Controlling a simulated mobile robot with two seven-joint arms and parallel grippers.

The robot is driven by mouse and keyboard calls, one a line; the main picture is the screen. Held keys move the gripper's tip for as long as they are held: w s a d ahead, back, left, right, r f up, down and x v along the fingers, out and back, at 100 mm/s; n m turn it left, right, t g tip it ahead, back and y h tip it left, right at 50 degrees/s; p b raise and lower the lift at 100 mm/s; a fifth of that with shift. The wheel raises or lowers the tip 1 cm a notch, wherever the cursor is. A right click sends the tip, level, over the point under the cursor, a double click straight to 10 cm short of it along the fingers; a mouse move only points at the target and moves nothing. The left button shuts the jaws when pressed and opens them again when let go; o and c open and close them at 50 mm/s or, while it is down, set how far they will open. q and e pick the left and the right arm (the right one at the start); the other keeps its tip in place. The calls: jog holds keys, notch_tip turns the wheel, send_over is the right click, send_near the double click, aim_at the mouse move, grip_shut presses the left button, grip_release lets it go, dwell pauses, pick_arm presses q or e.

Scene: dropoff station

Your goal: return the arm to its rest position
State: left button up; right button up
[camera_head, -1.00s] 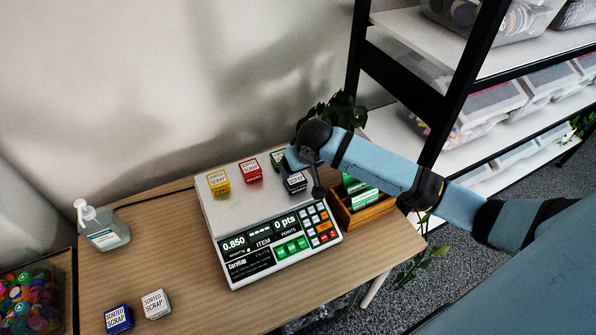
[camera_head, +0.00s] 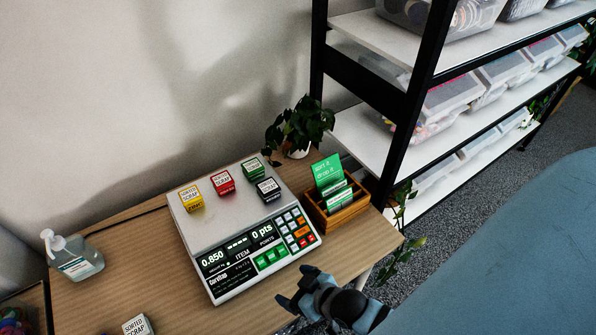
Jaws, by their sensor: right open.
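My right gripper (camera_head: 300,300) is at the bottom middle of the head view, in front of the scale (camera_head: 222,285) near the table's front edge. Its jaws are open and nothing shows between them. The scale's plate holds a yellow cube (camera_head: 191,199), a red cube (camera_head: 223,182), a green cube (camera_head: 252,169) and a black cube (camera_head: 268,190). The gripper is apart from all of them. The scale's display reads 0.850 and 0 pts. My left gripper is out of view.
A white cube (camera_head: 137,326) shows at the bottom edge on the wooden table (camera_head: 120,285). A sanitizer bottle (camera_head: 72,258) stands at left. A wooden card box (camera_head: 338,210) and potted plant (camera_head: 298,130) stand right of the scale. A black-framed shelf (camera_head: 385,85) rises behind.

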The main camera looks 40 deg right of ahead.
jog(key=shift+s+d, duration=0.1)
jog(key=shift+s, duration=0.25)
